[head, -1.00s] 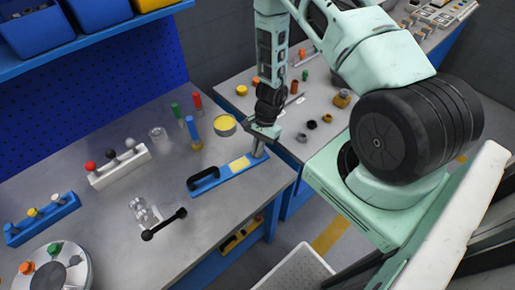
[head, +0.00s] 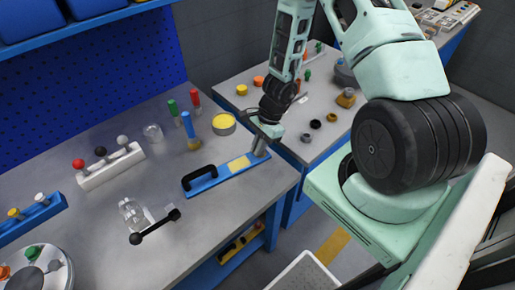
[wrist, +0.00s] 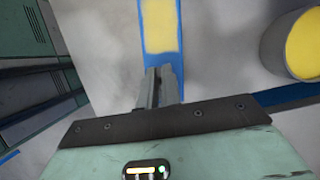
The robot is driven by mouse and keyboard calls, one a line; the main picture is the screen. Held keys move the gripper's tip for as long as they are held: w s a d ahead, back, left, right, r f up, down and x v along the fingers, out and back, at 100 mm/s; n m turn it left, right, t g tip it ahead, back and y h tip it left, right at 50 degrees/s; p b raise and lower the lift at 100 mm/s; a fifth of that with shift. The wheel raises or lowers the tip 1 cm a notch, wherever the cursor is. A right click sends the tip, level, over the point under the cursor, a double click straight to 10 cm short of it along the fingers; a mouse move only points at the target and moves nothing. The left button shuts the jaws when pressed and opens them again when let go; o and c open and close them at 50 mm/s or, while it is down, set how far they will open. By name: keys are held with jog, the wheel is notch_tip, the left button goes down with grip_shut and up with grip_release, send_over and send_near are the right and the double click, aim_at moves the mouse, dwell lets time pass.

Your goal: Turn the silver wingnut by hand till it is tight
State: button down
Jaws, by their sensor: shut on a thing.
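My gripper (head: 259,150) points down at the right end of a blue bar (head: 217,176), which has a black handle at its left end and a yellow patch. In the wrist view the jaws (wrist: 159,88) are close together over that end of the bar (wrist: 176,60), just below the yellow patch. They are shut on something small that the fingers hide. I cannot make out the silver wingnut clearly; the grip spot at the bar's end is covered by the jaws.
A yellow-topped round tin (head: 223,124) stands close behind the bar. A clear-grey fixture with a black ball-ended lever (head: 155,227) stands to the front left. A white block with coloured knobs (head: 112,168) is farther left. The bench's right edge is close beside my gripper.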

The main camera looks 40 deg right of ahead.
jog(key=c, duration=1.6)
grip_release()
jog(key=shift+r, duration=0.1)
jog(key=v, duration=1.7)
jog(key=shift+d, duration=0.15)
jog(key=shift+r, duration=0.1)
jog(key=a+r+n+b, duration=0.1)
jog(key=a+r+n, duration=0.2)
jog(key=a+n, duration=0.5)
jog(key=s+a+r+n+h, duration=0.1)
jog(key=s+a+r+n, duration=0.1)
jog(key=s+a+n, duration=0.4)
jog(key=s+a+r+n+h+b, duration=0.1)
jog(key=s+a+r+n, duration=0.1)
jog(key=s+a+n, duration=0.4)
jog(key=s+a+r+n+h+b, duration=0.1)
jog(key=s+a+r+n, duration=0.2)
jog(key=s+a+n, duration=0.2)
jog(key=shift+s+a+n+h, duration=0.2)
jog(key=shift+a+n, duration=0.05)
jog(key=shift+a, duration=0.5)
jog(key=shift+s+a+n+h, duration=0.2)
jog(key=shift+a+n, duration=0.05)
jog(key=shift+a, duration=0.55)
